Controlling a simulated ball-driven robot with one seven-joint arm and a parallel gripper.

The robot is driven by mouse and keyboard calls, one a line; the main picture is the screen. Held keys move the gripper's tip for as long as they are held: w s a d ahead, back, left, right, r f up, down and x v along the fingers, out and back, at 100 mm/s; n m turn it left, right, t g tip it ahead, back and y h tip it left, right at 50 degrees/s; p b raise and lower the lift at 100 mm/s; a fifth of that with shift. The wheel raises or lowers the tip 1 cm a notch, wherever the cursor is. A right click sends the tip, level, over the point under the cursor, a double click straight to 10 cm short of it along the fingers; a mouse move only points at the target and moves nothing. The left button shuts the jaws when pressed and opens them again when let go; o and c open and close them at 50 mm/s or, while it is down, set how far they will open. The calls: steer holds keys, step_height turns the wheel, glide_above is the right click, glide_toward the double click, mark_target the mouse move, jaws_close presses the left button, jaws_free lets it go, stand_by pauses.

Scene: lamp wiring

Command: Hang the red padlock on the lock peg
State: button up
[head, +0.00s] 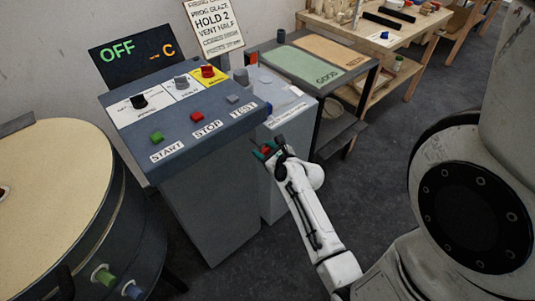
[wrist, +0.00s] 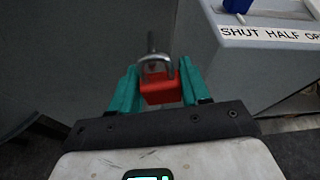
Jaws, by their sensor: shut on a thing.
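My gripper (wrist: 158,78) has teal fingers, shut on the sides of the red padlock (wrist: 163,92). The padlock's silver shackle (wrist: 156,66) points up and away from my gripper. A thin grey rod (wrist: 151,41), which looks like the lock peg, stands just beyond the shackle; I cannot tell whether the shackle is around it or only in front of it. In the head view my gripper (head: 265,151) is beside the grey box right of the control console, with a little red between its fingers. The peg is not clear there.
The grey box (wrist: 255,55) with a "SHUT HALF" label and a blue lever (wrist: 238,5) is close on the right. The control console (head: 190,130) and round kiln (head: 60,190) stand left. A shelf table (head: 305,65) stands behind. Open floor (head: 370,150) lies right.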

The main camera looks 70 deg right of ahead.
steer(key=shift+b+x, duration=0.4)
steer(key=shift+x, duration=0.75)
steer(key=shift+w+d+f, duration=0.2)
steer(key=shift+w+f, duration=0.2)
steer(key=shift+w, duration=0.1)
steer(key=shift+f, duration=0.1)
steer(key=o, duration=1.1)
steer(key=shift+o, duration=0.2)
steer(key=shift+s+a, duration=0.1)
steer(key=v, duration=1)
steer(key=shift+s, duration=0.25)
steer(key=shift+a, duration=0.1)
